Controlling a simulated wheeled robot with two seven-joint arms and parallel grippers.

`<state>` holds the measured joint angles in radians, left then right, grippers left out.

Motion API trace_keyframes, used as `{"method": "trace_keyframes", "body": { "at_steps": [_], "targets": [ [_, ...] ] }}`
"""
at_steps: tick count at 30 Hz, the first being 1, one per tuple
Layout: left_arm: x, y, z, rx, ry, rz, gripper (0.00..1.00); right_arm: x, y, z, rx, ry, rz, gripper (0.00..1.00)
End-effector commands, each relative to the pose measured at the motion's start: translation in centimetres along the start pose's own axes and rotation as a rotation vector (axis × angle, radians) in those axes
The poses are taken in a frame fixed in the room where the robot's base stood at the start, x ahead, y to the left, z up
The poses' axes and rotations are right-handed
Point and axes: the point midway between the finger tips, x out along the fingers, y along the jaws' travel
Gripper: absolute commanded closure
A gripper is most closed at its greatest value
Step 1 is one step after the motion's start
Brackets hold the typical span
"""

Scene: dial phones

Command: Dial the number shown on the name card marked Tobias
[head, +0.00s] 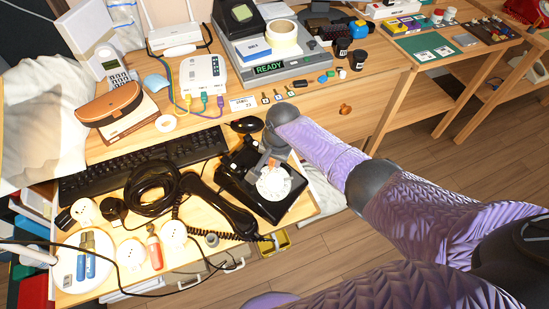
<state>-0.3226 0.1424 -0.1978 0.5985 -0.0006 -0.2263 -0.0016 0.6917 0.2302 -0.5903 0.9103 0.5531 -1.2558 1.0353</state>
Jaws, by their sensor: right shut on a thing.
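A black rotary phone (232,180) with a white dial (274,184) stands near the front right edge of the desk. Its black handset (222,207) lies off the cradle to the left, with a coiled cord below it. My right gripper (268,166) reaches down to the upper edge of the dial. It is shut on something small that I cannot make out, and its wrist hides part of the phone. A small white card (243,103) lies on the desk behind; its print is too small to read, so I cannot tell a Tobias card. My left gripper is not in view.
A black keyboard (145,163) and a mouse (246,125) lie behind the phone. A coiled black cable (152,188) and white plugs crowd the left. A grey device (272,70) showing READY stands at the back.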

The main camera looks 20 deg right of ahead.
Motion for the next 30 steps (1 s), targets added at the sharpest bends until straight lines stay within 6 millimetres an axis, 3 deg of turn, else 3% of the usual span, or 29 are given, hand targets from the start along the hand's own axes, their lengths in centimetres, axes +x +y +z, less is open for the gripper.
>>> {"method": "trace_keyframes", "body": {
  "at_steps": [30],
  "targets": [
    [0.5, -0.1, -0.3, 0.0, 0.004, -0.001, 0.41, 0.9, -0.2, 0.0, 0.0, 0.0, 0.0, 1.0]
  ]
}}
